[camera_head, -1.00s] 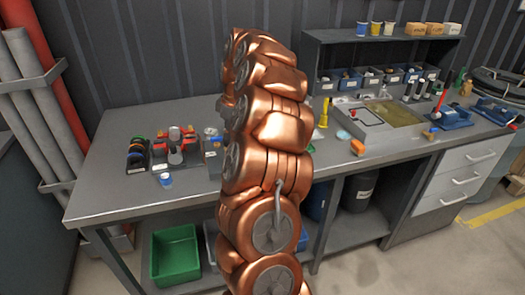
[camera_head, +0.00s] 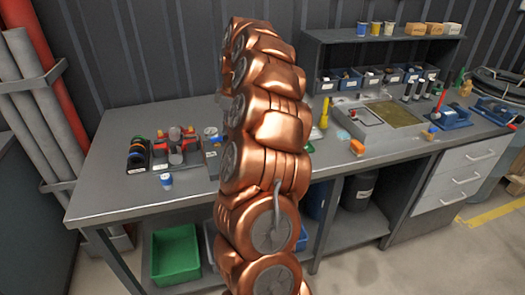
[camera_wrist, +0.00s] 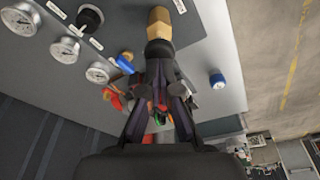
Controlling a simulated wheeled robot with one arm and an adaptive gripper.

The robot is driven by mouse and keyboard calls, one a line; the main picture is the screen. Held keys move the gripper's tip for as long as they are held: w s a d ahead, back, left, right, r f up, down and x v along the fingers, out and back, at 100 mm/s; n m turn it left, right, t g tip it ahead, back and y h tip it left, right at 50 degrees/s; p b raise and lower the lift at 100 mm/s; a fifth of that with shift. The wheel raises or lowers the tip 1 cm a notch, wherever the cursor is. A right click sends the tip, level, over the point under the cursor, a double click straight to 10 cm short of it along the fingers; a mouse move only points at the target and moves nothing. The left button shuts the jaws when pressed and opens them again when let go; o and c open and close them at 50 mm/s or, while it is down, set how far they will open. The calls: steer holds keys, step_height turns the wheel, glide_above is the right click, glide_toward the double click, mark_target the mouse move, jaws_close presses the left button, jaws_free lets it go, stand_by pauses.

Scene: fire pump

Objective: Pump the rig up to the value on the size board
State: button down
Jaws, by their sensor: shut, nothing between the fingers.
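My gripper (camera_wrist: 160,62) is shut and empty in the wrist view, its tips close to a dark fitting with a brass hexagonal top (camera_wrist: 159,22); I cannot tell whether they touch. A grey panel there carries several round white gauges (camera_wrist: 65,50), a black knob (camera_wrist: 90,17) and a blue lever (camera_wrist: 124,63). Their readings are too small to tell. Red parts (camera_wrist: 113,98) show left of the fingers. In the head view a red and grey device (camera_head: 180,148) stands on the left of the bench. My arm hides the bench middle and gripper. I cannot make out the size board.
A rack of coloured rings (camera_head: 137,153) and a blue-white cup (camera_head: 166,180) stand on the bench (camera_head: 105,190); the cup also shows in the wrist view (camera_wrist: 217,80).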

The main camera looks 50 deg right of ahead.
steer(key=shift+f, duration=0.15)
steer(key=shift+f+b, duration=0.9)
steer(key=shift+f, duration=0.65)
steer(key=shift+r, duration=0.15)
steer(key=shift+r+p, duration=0.4)
steer(key=shift+r, duration=1.15)
steer(key=shift+f, duration=0.25)
